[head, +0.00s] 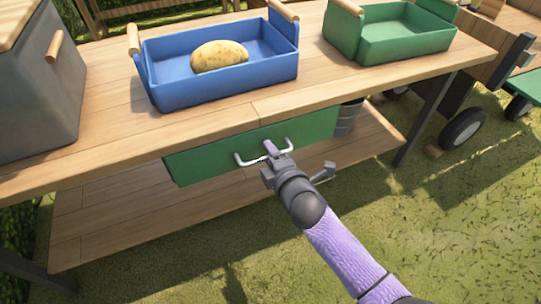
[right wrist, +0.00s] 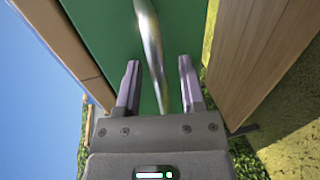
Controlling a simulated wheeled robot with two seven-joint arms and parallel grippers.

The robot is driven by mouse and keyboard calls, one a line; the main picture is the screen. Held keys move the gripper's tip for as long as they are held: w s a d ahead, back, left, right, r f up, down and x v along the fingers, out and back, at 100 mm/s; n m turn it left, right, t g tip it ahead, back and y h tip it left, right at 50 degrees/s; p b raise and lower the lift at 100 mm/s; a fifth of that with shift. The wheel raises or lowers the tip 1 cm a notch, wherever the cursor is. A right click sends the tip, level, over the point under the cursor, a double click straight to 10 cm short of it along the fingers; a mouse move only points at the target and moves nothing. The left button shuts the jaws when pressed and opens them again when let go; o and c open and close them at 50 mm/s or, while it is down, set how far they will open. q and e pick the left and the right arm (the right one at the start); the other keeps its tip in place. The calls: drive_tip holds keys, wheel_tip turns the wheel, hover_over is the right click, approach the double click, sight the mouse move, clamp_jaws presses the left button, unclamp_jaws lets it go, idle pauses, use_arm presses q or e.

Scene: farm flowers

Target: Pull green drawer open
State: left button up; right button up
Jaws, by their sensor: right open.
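The green drawer (head: 212,161) is set under the wooden table top, and its front shows a silver bar handle (head: 240,160). My right gripper (head: 271,150) is at the handle, in front of the drawer. In the right wrist view the drawer front (right wrist: 100,35) fills the middle. The handle (right wrist: 150,45) runs between the two open fingers of my right gripper (right wrist: 160,85). The fingers stand on both sides of the bar, and I cannot tell if either touches it. My left gripper is not in view.
The wooden table (head: 105,140) carries a blue tray (head: 225,90) with a potato (head: 219,56), a green tray (head: 405,48) and a grey box (head: 35,90). A lower shelf (head: 110,225) lies below the drawer, with a metal bucket (head: 347,117) at right. Grass in front is open.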

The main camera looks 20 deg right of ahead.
clamp_jaws()
idle(1.4)
